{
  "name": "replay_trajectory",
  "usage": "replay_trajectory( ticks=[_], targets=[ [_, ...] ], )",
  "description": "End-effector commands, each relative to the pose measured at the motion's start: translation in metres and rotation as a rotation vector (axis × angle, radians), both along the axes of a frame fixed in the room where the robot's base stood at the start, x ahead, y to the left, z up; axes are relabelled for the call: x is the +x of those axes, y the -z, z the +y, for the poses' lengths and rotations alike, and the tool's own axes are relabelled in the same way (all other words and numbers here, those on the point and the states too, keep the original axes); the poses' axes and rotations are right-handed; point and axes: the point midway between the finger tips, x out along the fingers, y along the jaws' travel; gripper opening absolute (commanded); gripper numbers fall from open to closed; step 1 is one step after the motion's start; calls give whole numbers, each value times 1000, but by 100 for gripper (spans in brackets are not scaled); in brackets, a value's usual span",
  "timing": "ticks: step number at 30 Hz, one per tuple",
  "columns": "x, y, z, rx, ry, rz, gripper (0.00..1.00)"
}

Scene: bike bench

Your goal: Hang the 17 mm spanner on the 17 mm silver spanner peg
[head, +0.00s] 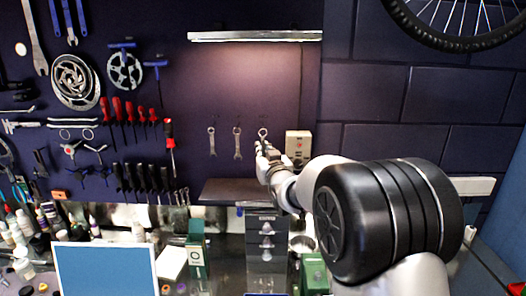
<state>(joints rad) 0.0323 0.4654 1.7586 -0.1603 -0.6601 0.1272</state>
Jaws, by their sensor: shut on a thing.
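My gripper (262,147) is up at the dark tool board, right of two hanging silver spanners. It is shut on a small silver spanner (263,132), whose ring end shows above the fingers. The rest of that spanner is hidden by the gripper. One hanging spanner (212,143) is at the left and the other (237,146) is nearer my gripper. The ring end I hold is about level with the tops of these two. The peg behind it is too small to make out, and I cannot tell whether the ring is around it. Size markings are not readable.
A beige socket box (298,144) is on the wall just right of my gripper. A dark shelf (235,192) juts out below. A lamp bar (255,36) is above. Red-handled screwdrivers (117,109) hang at the left. The board above the spanners is clear.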

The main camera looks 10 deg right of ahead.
Motion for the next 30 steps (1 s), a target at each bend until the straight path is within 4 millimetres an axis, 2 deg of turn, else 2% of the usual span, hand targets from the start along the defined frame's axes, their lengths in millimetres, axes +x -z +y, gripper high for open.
replay_trajectory(
  ticks=[12,18,30],
  targets=[
    [21,0,-5,0,1,1,0],
    [30,6,-6,0,0,0,0],
    [33,4,-7,-1,0,0,0]
  ],
)
